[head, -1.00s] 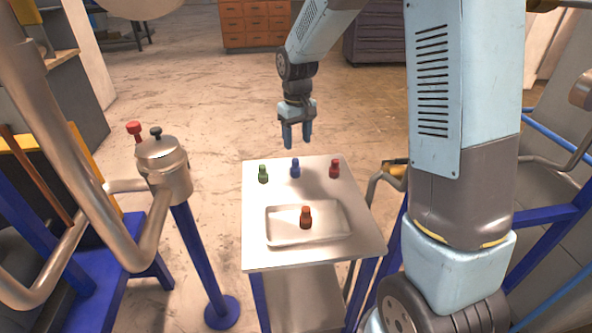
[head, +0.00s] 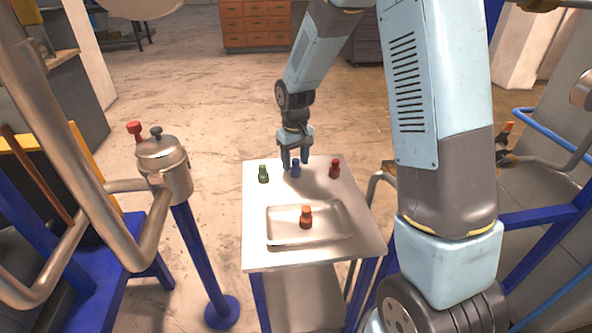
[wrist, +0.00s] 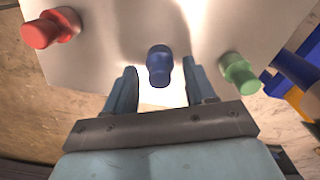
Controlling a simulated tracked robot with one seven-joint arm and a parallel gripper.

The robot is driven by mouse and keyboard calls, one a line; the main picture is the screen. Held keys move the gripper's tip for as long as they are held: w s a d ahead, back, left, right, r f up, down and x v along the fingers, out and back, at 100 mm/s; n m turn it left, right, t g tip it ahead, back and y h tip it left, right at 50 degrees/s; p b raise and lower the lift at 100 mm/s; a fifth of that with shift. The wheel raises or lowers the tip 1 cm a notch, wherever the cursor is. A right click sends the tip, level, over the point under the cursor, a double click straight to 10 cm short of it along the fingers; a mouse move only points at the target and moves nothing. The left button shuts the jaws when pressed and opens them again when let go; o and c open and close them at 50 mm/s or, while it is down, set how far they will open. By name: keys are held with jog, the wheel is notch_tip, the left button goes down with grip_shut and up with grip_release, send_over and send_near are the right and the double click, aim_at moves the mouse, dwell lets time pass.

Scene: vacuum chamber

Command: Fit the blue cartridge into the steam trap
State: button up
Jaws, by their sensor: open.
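The blue cartridge (head: 296,169) stands upright on the small table, between a green and a red one. My gripper (head: 295,163) is open, low over the table at the blue cartridge. In the wrist view the blue cartridge (wrist: 160,66) shows centred just ahead of the gap between the open fingers (wrist: 160,85), and I see no contact. The steam trap seems to be the metal pot-like body (head: 164,172) on the blue post at left. Its lid with a dark knob (head: 156,133) sits on top, so its inside is hidden.
The green cartridge (head: 263,173) and red cartridge (head: 334,168) stand on either side. An orange-red cartridge (head: 306,217) stands in the shallow tray (head: 285,238) on the table (head: 256,256). Thick pipes (head: 150,235) and a red-knobbed handle (head: 134,128) flank the trap.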

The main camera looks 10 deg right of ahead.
grip_shut()
dwell(0.3)
